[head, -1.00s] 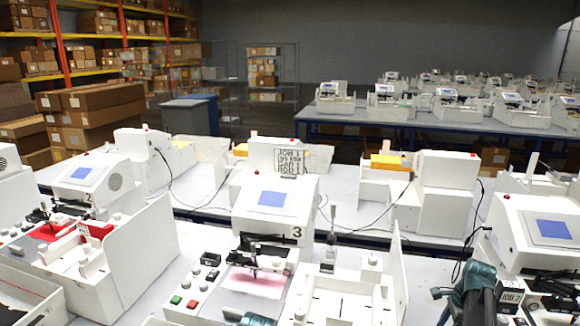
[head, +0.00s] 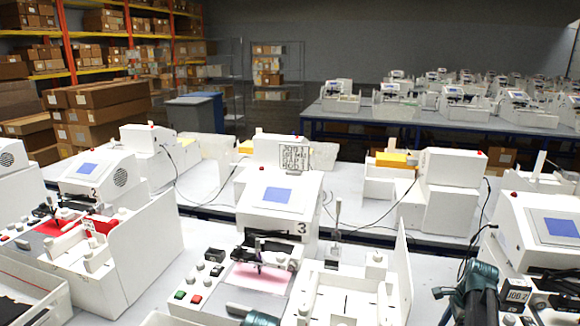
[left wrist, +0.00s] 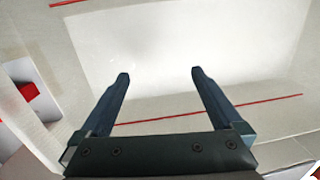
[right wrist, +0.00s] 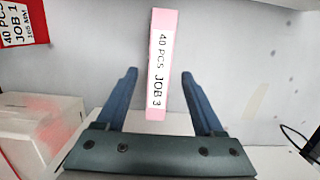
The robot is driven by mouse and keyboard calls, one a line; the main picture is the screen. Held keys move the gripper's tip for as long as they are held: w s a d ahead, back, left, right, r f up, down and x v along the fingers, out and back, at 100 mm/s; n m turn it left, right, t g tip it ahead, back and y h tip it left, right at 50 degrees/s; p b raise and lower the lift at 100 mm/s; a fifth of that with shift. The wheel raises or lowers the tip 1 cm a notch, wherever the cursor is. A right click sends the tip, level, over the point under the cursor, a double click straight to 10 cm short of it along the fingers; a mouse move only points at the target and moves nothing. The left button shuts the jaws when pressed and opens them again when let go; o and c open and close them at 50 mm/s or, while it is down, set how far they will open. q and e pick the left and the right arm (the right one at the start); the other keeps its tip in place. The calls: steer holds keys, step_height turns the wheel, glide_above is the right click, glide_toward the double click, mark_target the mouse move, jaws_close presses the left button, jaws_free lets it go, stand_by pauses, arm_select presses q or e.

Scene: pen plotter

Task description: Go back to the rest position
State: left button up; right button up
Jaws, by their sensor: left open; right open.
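My left gripper (left wrist: 160,82) is open and empty in the left wrist view, above a pale surface with red lines. Part of my left arm shows at the bottom edge of the head view. My right gripper (right wrist: 158,75) is open in the right wrist view. A pink-edged pack labelled "40 PCS JOB 3" (right wrist: 160,60) lies beyond its fingertips, in line with the gap, and the fingers are not closed on it. My right arm shows at the lower right of the head view.
A plotter marked 3 (head: 280,195) stands at centre, with a pink sheet (head: 262,277) under its pen carriage. Plotter 2 (head: 95,172) stands to the left, another plotter (head: 545,225) to the right. A red "JOB 1" pack (right wrist: 22,22) shows in the right wrist view.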

step_height(320, 180, up, 6)
steer(key=p, duration=0.5)
steer(key=shift+s, duration=0.15)
